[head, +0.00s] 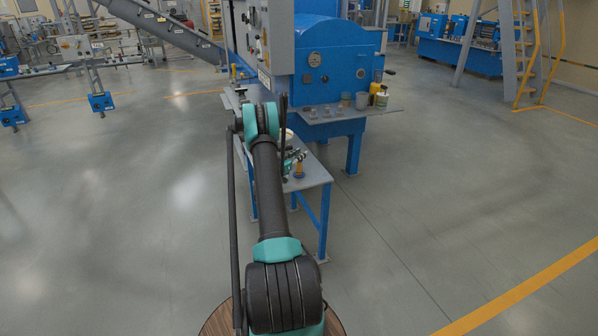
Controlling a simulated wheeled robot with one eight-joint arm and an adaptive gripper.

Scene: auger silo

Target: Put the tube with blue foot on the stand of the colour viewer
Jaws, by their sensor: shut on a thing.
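My gripper (292,160) is small and partly hidden behind my own arm. It is low over the right part of a grey-topped bench with blue legs (313,178). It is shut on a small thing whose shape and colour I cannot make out. A small amber-yellow thing (299,171) shows right at the gripper's lower end; I cannot tell whether it is held or stands on the bench. No blue foot can be made out. I cannot pick out the colour viewer or its stand; my arm hides much of the bench.
A blue machine (338,62) with a grey shelf (372,110) stands behind the bench. Several small cups, a yellow bottle (376,86) and a jar (382,97) are on the shelf. A grey cabinet (270,40) rises behind my arm.

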